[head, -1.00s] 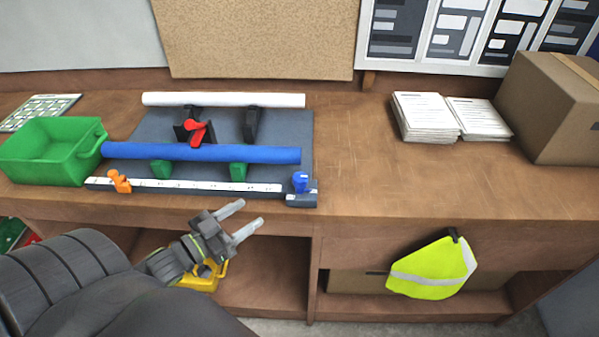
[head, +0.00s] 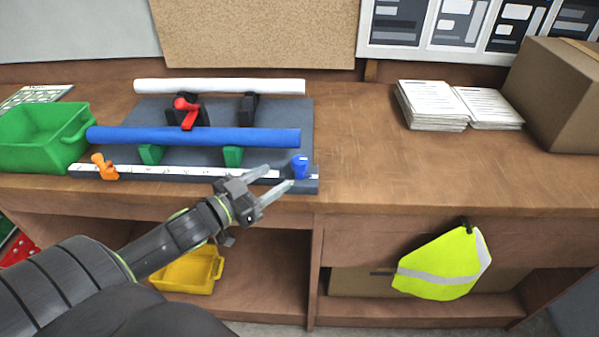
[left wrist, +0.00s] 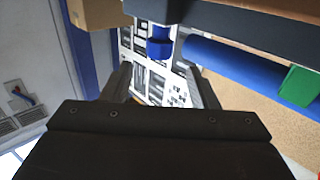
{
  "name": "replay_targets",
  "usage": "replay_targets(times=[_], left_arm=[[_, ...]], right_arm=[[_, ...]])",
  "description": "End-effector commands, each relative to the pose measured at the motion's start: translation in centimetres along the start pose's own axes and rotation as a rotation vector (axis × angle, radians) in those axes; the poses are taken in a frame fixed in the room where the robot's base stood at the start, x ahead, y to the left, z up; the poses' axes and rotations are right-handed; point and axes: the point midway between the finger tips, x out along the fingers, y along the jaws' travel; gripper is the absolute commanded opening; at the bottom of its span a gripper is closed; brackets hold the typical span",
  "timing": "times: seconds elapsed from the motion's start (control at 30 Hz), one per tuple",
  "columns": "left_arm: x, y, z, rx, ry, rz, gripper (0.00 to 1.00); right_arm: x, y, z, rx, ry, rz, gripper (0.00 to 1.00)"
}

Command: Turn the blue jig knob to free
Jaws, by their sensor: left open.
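The blue jig knob (head: 300,166) stands at the right end of the jig's front rail (head: 200,173). It also shows in the left wrist view (left wrist: 160,46), ahead of and between the fingers. My left gripper (head: 279,179) is open and empty, with its fingertips just left of and in front of the knob, apart from it as far as I can tell. The fingers also show in the left wrist view (left wrist: 160,84). A blue tube (head: 200,137) lies on green supports behind the rail. An orange clamp (head: 104,167) sits at the rail's left end. My right gripper is not in view.
A white tube (head: 220,86) and red lever (head: 186,111) are at the back of the jig. A green bin (head: 40,140) stands left, paper stacks (head: 435,105) and a cardboard box (head: 555,95) right.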

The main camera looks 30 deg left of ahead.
Motion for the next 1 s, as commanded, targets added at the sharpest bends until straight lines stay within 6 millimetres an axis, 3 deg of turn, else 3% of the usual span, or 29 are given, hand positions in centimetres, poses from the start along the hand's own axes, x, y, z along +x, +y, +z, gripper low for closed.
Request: replay_targets(times=[0.03,0.27,0.63,1.0], left_arm=[[0.4,0.1,0.5,0.004,0.001,0.004,0.54],[3.4,0.1,0.5,0.002,0.004,0.004,0.54],[8.0,0.0,0.1,-0.001,0.002,0.0,0.54],[9.1,0.1,0.0,0.0,-0.002,0.002,0.54]], right_arm=[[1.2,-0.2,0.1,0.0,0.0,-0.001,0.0],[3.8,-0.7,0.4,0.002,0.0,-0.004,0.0],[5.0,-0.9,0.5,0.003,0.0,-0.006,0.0],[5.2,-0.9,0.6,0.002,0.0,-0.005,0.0]])
